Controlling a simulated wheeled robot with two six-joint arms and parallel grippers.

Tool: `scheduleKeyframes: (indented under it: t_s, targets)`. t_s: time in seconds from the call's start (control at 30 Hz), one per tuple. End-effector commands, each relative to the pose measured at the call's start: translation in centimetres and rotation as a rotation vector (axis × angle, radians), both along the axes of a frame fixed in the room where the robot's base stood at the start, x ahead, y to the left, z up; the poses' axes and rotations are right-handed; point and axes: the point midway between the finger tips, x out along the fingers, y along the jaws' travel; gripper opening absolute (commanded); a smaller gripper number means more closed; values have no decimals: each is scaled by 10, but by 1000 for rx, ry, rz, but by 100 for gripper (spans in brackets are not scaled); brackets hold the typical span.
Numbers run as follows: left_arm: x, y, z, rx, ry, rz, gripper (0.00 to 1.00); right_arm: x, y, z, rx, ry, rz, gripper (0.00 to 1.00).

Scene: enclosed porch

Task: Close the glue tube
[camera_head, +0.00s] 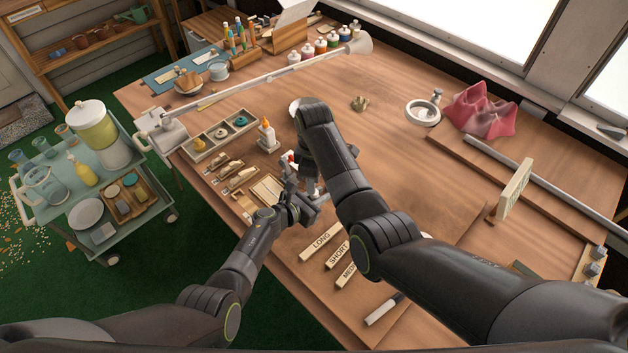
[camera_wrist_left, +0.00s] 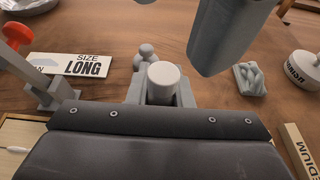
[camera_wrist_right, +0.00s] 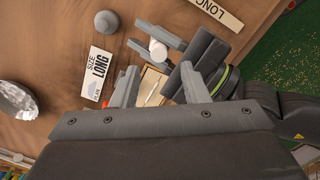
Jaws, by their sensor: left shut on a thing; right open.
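My left gripper (camera_head: 296,207) is shut on a white round-ended piece, which I take to be the glue tube (camera_wrist_left: 163,80). It shows nearly end-on in the left wrist view, and between the left fingers in the right wrist view (camera_wrist_right: 158,50). Its lower part is hidden. A small grey rounded knob (camera_wrist_right: 107,22) stands on the table nearby; I cannot tell if it is the cap. My right gripper (camera_wrist_right: 158,90) is open and empty above a wooden tray, close to my left gripper. In the head view my right arm partly hides it.
A white glue bottle with an orange tip (camera_head: 267,135) stands by a compartment tray (camera_head: 219,138). Word-labelled blocks (camera_head: 322,243) lie in front. The table's middle right is clear.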

Motion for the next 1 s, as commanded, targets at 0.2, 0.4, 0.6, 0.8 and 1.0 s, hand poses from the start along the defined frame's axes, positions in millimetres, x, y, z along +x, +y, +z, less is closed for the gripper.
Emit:
scheduleKeyframes:
  t_s: [0.2, 0.4, 0.6, 0.8, 1.0]
  targets:
    - [0, 0, 0, 0, 0, 0, 0, 0, -1, -1, -2, -1, 2, 37]
    - [0, 0, 0, 0, 0, 0, 0, 1, -1, 3, -3, -3, 109, 37]
    - [0, 0, 0, 0, 0, 0, 0, 1, -1, 12, -2, -4, 398, 37]
    - [0, 0, 0, 0, 0, 0, 0, 1, -1, 22, -2, -5, 709, 37]
    - [0, 0, 0, 0, 0, 0, 0, 1, -1, 29, -3, -5, 929, 37]
